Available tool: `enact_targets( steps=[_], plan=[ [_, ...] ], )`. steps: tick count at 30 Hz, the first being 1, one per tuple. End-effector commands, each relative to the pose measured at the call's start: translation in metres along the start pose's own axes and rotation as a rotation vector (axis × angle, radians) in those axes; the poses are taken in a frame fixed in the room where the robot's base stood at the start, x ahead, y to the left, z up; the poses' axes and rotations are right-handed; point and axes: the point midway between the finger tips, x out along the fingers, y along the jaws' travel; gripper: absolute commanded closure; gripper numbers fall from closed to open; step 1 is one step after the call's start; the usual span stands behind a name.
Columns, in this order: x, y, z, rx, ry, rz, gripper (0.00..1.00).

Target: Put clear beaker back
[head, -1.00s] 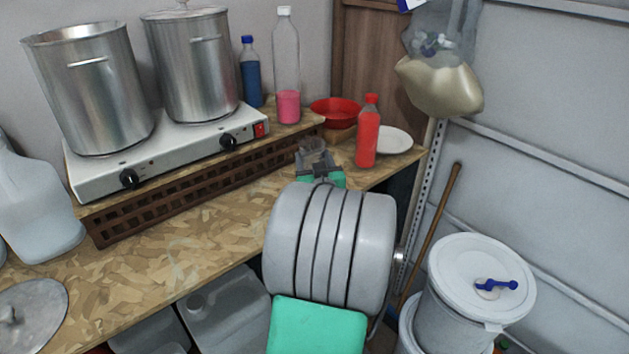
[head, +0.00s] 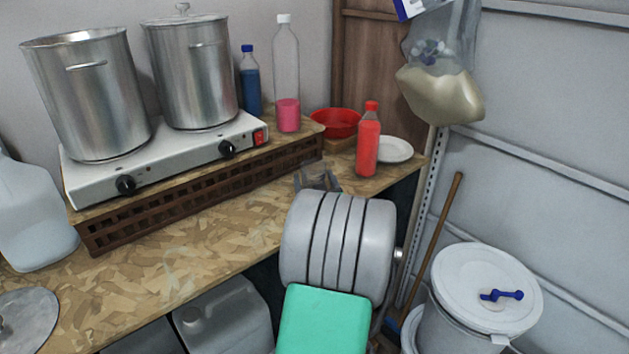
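My gripper (head: 317,181) is over the wooden worktop (head: 205,232), in front of the brown slatted riser's right end. Only its grey fingertips show above my arm's round grey link, which hides the rest. A small see-through grey shape is at the fingertips; I cannot tell whether it is the clear beaker or only the fingers. No clear beaker stands plainly anywhere else in view. Whether the fingers are shut on anything cannot be seen.
The white hotplate (head: 165,160) with two steel pots stands on the riser (head: 205,192). Right of my gripper are a red bottle (head: 368,145), a white plate (head: 396,150) and a red bowl (head: 335,122). A pink-filled bottle (head: 288,115) stands behind. The front worktop is mostly clear.

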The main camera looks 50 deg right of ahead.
Motion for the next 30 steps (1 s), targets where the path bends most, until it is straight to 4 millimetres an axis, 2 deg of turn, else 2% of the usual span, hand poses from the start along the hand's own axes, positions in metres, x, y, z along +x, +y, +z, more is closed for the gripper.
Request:
enact_targets(
  steps=[8, 11, 14, 24, 30],
  plan=[
    [0.0, 0.0, -0.001, 0.0, 0.0, 0.0, 0.2],
    [0.0, 0.0, -0.006, 0.0, 0.0, 0.0, 0.2],
    [-0.015, 0.001, -0.001, 0.001, 0.001, 0.003, 0.2],
    [-0.097, 0.002, 0.0, 0.0, 0.002, 0.006, 0.2],
    [-0.119, 0.001, -0.002, 0.0, 0.001, 0.001, 0.2]
  ],
)
